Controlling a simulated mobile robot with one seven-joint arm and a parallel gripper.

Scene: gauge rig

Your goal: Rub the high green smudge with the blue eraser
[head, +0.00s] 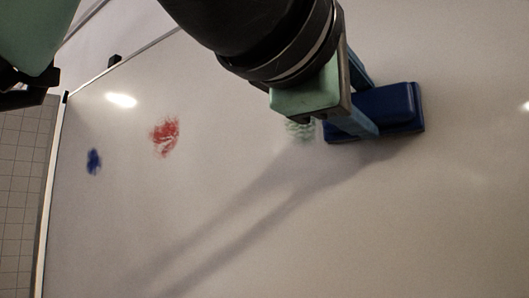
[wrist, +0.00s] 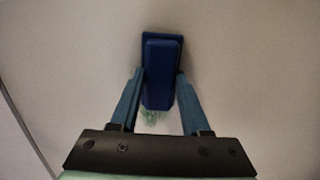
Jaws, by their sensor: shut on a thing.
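The blue eraser (head: 390,108) is at the whiteboard in the upper right of the head view, its pad side towards the board; I cannot tell whether it touches. My gripper (head: 365,128) is shut on it, with a finger on each side. In the wrist view the eraser (wrist: 160,72) stands lengthwise between the fingertips of my gripper (wrist: 160,88). The green smudge (head: 299,130) shows just left of the eraser, partly hidden by my gripper. In the wrist view the green smudge (wrist: 152,116) shows below the eraser's near end, partly covered.
The whiteboard (head: 400,230) fills most of the view. A red smudge (head: 165,137) and a blue smudge (head: 94,161) are on its left part. The board's frame (head: 48,200) runs down the left, with a tiled wall (head: 20,190) beyond. The lower board is clear apart from shadows.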

